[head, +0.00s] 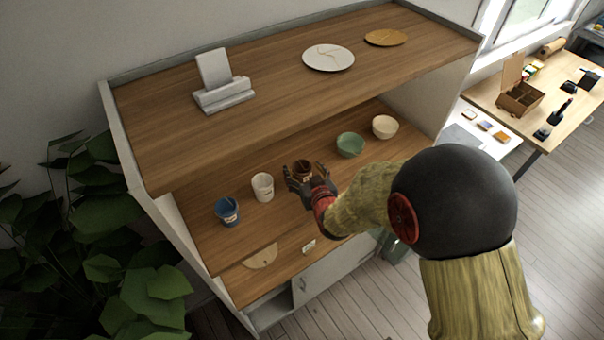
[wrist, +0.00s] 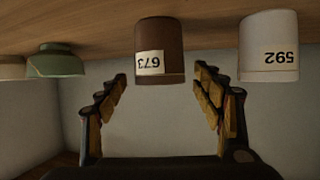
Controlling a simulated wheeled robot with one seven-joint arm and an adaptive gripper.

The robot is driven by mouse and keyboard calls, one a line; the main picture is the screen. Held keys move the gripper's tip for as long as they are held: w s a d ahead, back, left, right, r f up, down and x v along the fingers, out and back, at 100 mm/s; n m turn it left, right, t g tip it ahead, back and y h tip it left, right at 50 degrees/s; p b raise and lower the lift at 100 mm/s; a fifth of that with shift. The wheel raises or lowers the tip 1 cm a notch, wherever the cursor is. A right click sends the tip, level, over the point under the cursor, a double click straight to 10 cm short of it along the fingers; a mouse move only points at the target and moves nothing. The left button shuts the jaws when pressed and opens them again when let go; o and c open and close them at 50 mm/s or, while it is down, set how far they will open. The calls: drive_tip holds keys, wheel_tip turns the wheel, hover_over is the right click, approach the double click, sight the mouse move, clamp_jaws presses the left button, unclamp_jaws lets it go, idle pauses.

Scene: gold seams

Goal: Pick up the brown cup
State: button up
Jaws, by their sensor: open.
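The brown cup (head: 303,168) stands on the lower wooden shelf, between a white cup and a green bowl. In the wrist view, which is upside down, the brown cup (wrist: 160,50) carries a white label reading 673. My gripper (head: 302,182) is at the front of the brown cup in the head view and partly hides it. In the wrist view my gripper (wrist: 160,82) is open, with one finger on each side of the cup's picture position. The fingers show no clear contact with the cup.
A white cup (head: 263,187) labelled 592 (wrist: 269,48) and a blue cup (head: 227,211) stand left of the brown cup. A green bowl (head: 350,145) and a cream bowl (head: 385,127) stand right. The upper shelf (head: 270,85) overhangs behind. A semicircular piece (head: 261,256) lies near the front.

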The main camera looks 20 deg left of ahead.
drive_tip(key=shift+x, duration=1)
drive_tip(key=shift+c, duration=1.1)
drive_tip(key=c, duration=1.1)
drive_tip(key=shift+c, duration=0.2)
